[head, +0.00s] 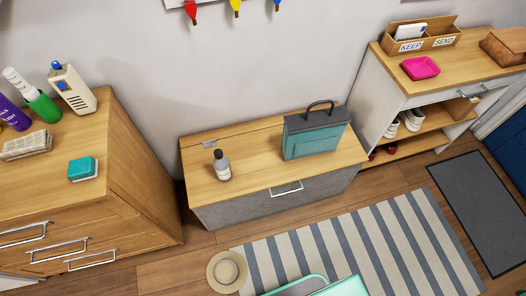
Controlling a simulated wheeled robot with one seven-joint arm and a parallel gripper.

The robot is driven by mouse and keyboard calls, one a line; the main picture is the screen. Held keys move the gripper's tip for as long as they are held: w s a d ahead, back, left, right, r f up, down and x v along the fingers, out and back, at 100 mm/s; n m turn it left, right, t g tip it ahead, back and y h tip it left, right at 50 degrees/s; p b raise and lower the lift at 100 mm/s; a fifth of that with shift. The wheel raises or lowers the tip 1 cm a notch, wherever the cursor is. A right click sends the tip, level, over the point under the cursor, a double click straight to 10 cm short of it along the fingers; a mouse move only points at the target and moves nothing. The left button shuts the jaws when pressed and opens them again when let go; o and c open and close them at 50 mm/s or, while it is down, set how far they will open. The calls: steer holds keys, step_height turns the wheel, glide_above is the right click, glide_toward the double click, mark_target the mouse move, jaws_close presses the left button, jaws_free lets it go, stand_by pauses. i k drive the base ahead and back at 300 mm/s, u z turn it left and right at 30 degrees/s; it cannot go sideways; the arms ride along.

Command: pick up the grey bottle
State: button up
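A small grey bottle (222,165) with a dark cap and a pale label stands upright on the wooden top of a low grey chest (255,180). It is on the left part of the top, in front of a metal fitting. My gripper is not in view, so its state and its distance from the bottle do not show.
A teal case (316,140) with a dark handle stands right of the bottle, with bare wood between. A drawer cabinet (140,170) with several items is at left, a shelf unit (445,75) at right. A straw hat (227,271) lies by the striped rug (365,250).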

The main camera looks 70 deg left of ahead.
mark_target(221, 165)
steer(key=i, duration=2.05)
steer(key=u, duration=5.5)
steer(key=i, duration=1.65)
steer(key=u, duration=0.05)
